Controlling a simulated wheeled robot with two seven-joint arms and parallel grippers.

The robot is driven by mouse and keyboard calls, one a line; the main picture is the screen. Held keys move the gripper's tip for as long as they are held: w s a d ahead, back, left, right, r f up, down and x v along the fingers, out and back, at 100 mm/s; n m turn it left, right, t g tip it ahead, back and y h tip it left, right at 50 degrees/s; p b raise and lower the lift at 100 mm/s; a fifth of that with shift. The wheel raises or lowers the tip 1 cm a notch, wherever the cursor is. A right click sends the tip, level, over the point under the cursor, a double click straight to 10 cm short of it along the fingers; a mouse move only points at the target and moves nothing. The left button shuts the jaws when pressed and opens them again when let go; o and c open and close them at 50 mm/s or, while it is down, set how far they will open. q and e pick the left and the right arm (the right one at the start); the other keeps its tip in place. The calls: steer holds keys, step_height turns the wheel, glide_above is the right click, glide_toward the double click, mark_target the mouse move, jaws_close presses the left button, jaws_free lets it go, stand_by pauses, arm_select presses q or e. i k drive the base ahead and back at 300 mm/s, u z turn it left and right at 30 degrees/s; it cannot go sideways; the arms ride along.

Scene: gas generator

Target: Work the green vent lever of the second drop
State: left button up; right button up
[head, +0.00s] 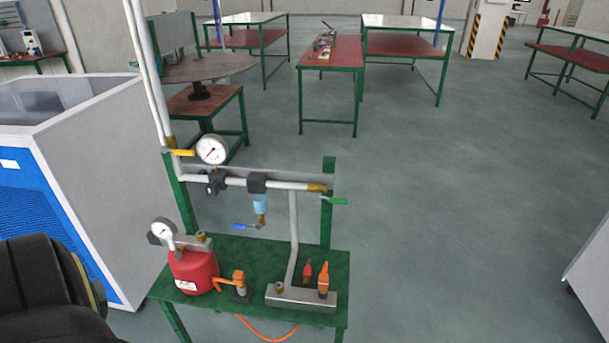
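The green vent lever (334,201) sits at the right end of the horizontal grey pipe (228,182), beside a brass fitting (318,188). It points to the right, about level. A vertical drop pipe (293,235) runs from the horizontal pipe down to a grey block (300,297) on the green bench. A shorter drop with a light blue bowl (260,204) and a blue lever (243,227) hangs to its left. Neither of my grippers is in view, and nothing touches the green lever.
A yellow lever (183,153) and a gauge (212,150) sit at the pipe's left. A red tank (193,271) and orange-handled valve (238,283) stand on the green bench (250,260). A large grey-blue cabinet (100,190) is left. The floor (450,230) right of the bench is clear.

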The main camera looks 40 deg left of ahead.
mark_target(332, 199)
steer(key=u, duration=1.1)
steer(key=i, duration=1.05)
steer(key=u, duration=1.05)
